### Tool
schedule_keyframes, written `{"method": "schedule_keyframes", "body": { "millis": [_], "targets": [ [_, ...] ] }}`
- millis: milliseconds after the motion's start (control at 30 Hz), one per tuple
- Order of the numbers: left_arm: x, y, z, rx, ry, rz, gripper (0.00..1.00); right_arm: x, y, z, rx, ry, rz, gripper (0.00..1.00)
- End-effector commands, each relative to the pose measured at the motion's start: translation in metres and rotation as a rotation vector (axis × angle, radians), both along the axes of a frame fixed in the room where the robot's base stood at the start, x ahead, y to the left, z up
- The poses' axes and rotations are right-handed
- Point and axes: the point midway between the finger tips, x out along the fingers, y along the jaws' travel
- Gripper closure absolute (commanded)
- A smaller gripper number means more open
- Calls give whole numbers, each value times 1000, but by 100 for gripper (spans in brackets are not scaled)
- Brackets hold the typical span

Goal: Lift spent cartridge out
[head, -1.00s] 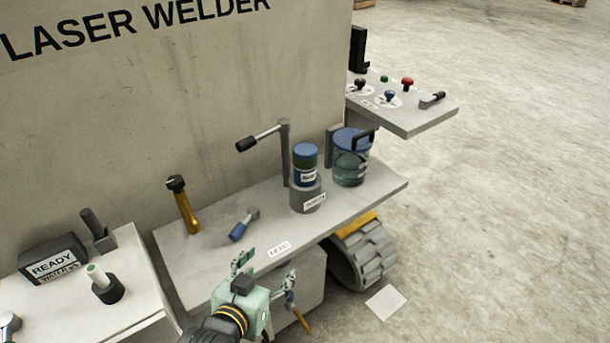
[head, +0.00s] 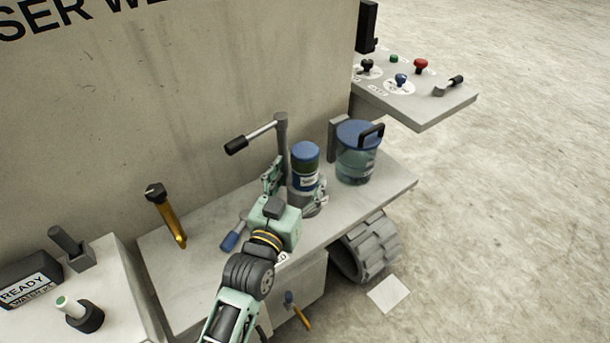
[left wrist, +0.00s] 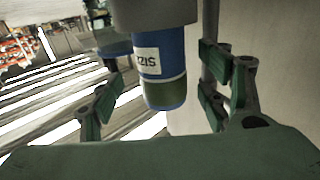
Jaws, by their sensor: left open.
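The spent cartridge (head: 305,168) is a blue and green cylinder with a blue cap and a white label. It stands upright in a grey round holder on the shelf; my gripper partly hides the holder. In the left wrist view the cartridge (left wrist: 162,80) appears upside down, its label facing me. My left gripper (head: 294,190) is open at the cartridge, one finger to each side in the picture. In the left wrist view the fingers of my left gripper (left wrist: 163,92) show gaps on both sides of the cartridge. My right gripper is not seen.
A grey post with a black-handled lever (head: 258,136) stands close behind the cartridge. A blue-lidded clear canister (head: 357,155) is to its right. A blue-handled tool (head: 232,241) lies beside my arm, and a yellow tool (head: 167,215) stands further left.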

Motion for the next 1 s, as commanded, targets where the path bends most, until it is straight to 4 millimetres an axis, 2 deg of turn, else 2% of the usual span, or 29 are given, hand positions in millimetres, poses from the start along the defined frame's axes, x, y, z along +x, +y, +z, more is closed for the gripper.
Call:
{"method": "schedule_keyframes", "body": {
  "millis": [67,167,300,433,600,1000],
  "targets": [
    [12,-3,1,0,-1,0,31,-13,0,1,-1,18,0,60],
    [26,-8,-1,0,0,0,31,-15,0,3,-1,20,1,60],
    [40,-13,-1,-1,0,0,31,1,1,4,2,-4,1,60],
    [43,-14,-2,-1,1,1,31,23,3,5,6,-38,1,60],
    [42,-14,-2,-1,1,1,31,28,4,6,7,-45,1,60],
    [42,-14,-2,-1,1,1,66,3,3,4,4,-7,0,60]
  ]
}}
